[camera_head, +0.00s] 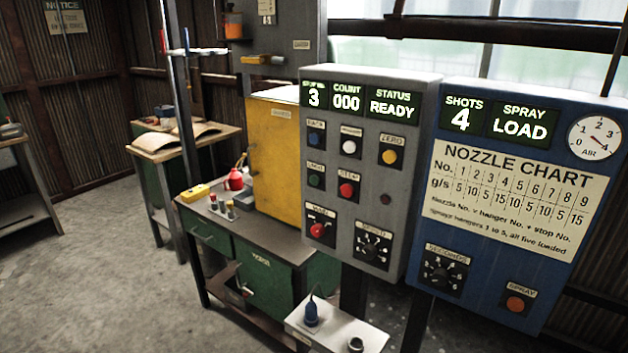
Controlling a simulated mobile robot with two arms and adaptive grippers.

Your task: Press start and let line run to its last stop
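A grey control panel (401,165) stands in the middle of the head view. Its displays read 3 under a partly blurred label, COUNT 000 and STATUS READY (392,104). A green button (315,180) sits left of a red button (347,189) that seems labelled STOP; the green one's label is too blurred to read surely. Above are blue (315,138), white (349,147) and yellow (389,156) buttons, the yellow marked ZERO. Below are a red-knobbed main switch (318,230) and a black dial (373,245). Neither gripper is in view.
A blue panel (425,225) at right shows SHOTS 4 and SPRAY LOAD, with a nozzle chart (505,195), a seconds dial (442,272) and an orange spray button (515,304).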

